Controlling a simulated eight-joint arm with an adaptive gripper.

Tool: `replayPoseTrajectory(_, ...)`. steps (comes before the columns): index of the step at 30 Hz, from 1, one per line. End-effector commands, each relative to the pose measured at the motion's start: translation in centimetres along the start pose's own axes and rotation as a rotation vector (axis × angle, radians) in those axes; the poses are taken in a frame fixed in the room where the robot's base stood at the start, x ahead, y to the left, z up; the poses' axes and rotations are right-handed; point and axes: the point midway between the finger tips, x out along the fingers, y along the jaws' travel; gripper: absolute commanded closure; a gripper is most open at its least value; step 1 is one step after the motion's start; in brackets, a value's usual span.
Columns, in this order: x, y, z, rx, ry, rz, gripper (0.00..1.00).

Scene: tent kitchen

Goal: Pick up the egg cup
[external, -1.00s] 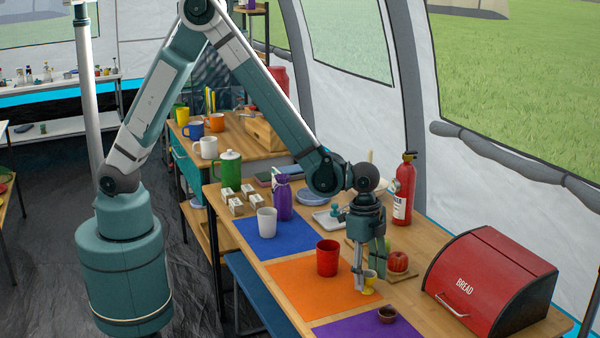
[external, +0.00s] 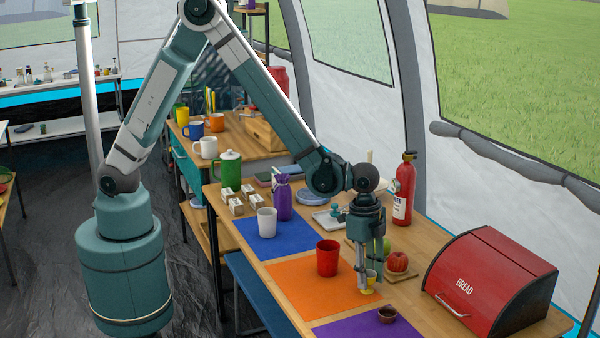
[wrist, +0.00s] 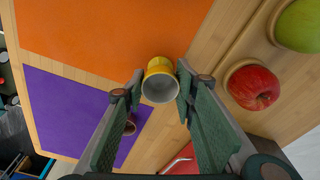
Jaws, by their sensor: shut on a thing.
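The yellow egg cup (external: 369,284) stands at the right edge of the orange mat in the external view, partly hidden by my fingers. The cup appears still on the table, upright.
A red apple (external: 397,261) and a green apple (wrist: 300,24) sit on a board close behind.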

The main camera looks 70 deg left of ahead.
Motion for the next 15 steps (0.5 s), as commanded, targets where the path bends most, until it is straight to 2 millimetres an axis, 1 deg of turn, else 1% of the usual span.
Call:
replayPoseTrajectory(5, -0.2, 0.0, 0.0, 0.0, 0.0, 0.0, 0.85)
replayPoseTrajectory(8, -0.6, 0.0, -0.1, 0.0, 0.0, 0.0, 0.85)
replayPoseTrajectory(11, -1.4, 0.0, -0.2, 0.0, 0.0, 0.0, 0.85)
replayPoseTrajectory(15, -3.1, 0.0, -0.4, 0.0, 0.0, 0.0, 0.85)
